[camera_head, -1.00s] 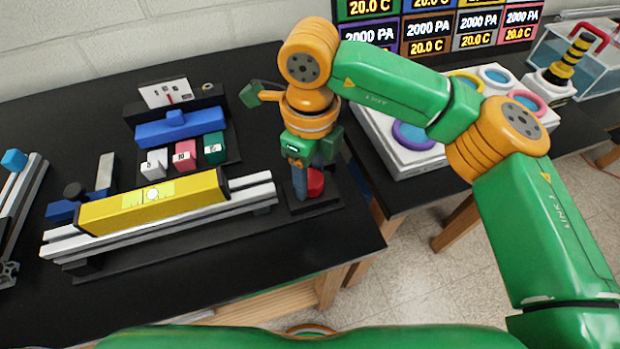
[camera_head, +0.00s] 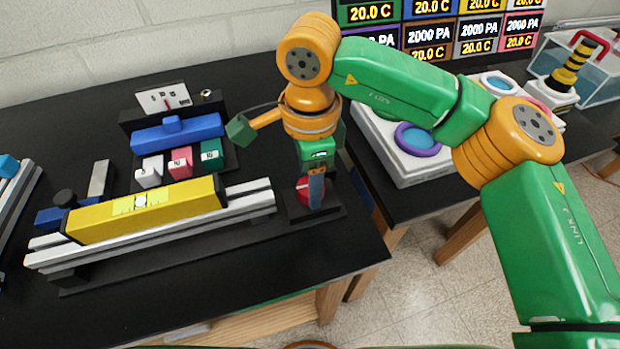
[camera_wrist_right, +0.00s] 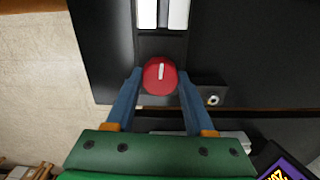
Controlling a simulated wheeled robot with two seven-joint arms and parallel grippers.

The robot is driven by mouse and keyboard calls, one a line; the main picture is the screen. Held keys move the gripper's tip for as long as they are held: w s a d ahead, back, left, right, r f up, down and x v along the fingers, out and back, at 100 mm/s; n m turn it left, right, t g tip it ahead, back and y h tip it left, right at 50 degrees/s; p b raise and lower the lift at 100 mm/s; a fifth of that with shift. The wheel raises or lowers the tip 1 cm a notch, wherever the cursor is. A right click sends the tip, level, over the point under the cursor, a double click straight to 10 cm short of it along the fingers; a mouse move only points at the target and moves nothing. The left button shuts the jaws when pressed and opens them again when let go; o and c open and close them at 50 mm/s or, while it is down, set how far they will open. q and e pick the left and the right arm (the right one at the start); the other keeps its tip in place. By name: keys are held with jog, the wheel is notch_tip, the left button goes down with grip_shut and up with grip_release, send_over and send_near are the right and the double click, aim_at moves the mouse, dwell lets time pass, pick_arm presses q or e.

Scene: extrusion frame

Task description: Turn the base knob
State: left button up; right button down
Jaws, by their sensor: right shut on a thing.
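The base knob (camera_head: 302,189) is red and round. It sits on a small black base (camera_head: 330,209) at the right end of the silver rails (camera_head: 150,231). My right gripper (camera_head: 312,190) points down over it, shut on the knob, with one blue finger in front. In the right wrist view the knob (camera_wrist_right: 160,76) lies between the two blue fingertips, and its white mark runs up and down the picture. The far finger is hidden in the head view. My left gripper is not in view.
A yellow spirit level (camera_head: 145,209) lies on the rails. Behind it stand white, pink and green numbered blocks (camera_head: 180,164) and a blue bar (camera_head: 178,133). The table's front right edge is close to the knob. A white tray with coloured rings (camera_head: 418,140) stands to the right.

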jog(key=shift+n, duration=0.4)
jog(key=shift+c, duration=1.3)
grip_release()
notch_tip(320, 180, up, 7)
jog(key=shift+r, duration=0.1)
